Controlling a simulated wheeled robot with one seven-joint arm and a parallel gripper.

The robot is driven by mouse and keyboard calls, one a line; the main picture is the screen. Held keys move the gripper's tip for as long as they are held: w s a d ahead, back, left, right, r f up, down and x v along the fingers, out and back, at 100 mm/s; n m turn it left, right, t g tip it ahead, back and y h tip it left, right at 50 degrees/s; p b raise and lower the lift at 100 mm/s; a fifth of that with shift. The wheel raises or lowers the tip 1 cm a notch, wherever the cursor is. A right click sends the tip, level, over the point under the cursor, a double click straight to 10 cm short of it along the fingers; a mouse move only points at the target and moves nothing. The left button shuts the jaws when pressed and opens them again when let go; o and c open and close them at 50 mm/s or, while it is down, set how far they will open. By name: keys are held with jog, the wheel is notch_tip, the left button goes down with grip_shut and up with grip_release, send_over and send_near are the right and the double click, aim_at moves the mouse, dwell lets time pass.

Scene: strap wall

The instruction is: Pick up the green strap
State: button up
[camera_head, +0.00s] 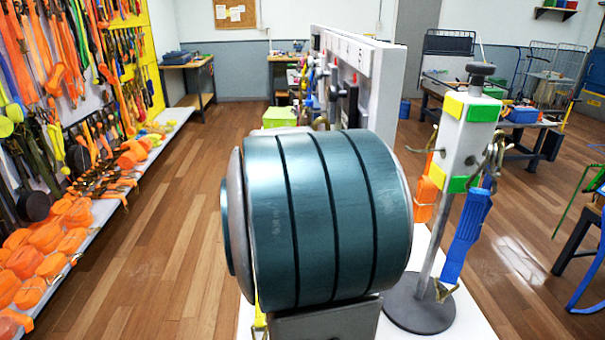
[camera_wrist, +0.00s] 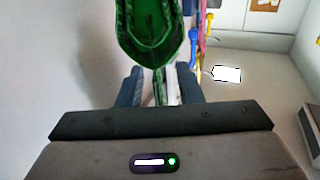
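The green strap (camera_wrist: 150,38) hangs as a wide folded loop at the top middle of the wrist view. A narrow green length runs down from it between the fingers of my gripper (camera_wrist: 161,88). The two dark blue-grey fingers stand apart, with pale gaps beside the strap, so the gripper looks open around it and not closed on it. In the head view my own large teal arm link fills the middle. It hides my gripper, and I cannot make out the green strap there.
A white panel (camera_head: 365,80) with hanging straps stands behind my arm. A white post (camera_head: 462,145) with a blue strap (camera_head: 466,235) and an orange strap (camera_head: 425,197) stands close on the right. A strap shelf (camera_head: 130,185) lines the left wall. Wooden floor between is clear.

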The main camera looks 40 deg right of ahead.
grip_shut()
jog(key=shift+r, duration=0.15)
jog(key=w+a+r, duration=0.1)
jog(key=w+a, duration=1)
jog(key=a, duration=0.3)
jog(key=shift+w, duration=0.3)
